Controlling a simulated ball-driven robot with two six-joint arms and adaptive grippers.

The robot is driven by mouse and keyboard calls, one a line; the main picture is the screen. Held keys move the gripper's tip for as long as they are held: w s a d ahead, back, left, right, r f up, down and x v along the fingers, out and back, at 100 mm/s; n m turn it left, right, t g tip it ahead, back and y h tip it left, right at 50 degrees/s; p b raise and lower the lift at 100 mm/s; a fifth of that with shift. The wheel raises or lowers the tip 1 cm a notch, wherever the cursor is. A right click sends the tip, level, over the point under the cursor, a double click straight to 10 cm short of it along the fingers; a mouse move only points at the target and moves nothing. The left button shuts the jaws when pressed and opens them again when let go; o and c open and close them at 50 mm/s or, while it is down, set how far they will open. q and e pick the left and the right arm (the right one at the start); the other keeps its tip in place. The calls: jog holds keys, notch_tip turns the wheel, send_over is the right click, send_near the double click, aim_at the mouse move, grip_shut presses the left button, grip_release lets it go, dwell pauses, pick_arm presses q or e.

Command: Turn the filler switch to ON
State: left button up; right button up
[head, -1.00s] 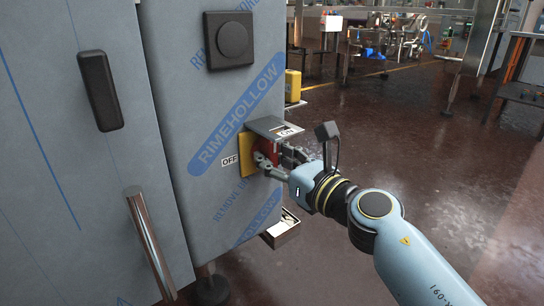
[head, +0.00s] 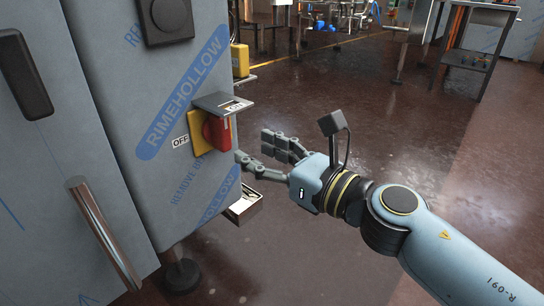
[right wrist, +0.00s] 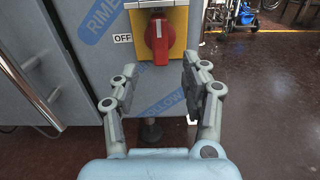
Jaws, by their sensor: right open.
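The filler switch is a red handle (head: 217,131) on a yellow plate (head: 197,133), fixed to the film-wrapped grey cabinet. An OFF label (head: 180,141) is left of the plate and an ON label (head: 237,107) is above, by a small metal hood (head: 222,102). In the right wrist view the red handle (right wrist: 160,38) stands upright, with a pale mark near its top. My right gripper (head: 254,147) is open and empty, to the right of and slightly below the switch, apart from it. My left gripper is not in view.
A chrome bar handle (head: 103,232) and black fittings are on the cabinet's front. A small open metal box (head: 244,207) sits low beside the cabinet. A yellow box (head: 240,60) is behind it. The floor to the right is clear up to a distant table (head: 470,60).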

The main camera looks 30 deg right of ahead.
jog(key=shift+v, duration=1.45)
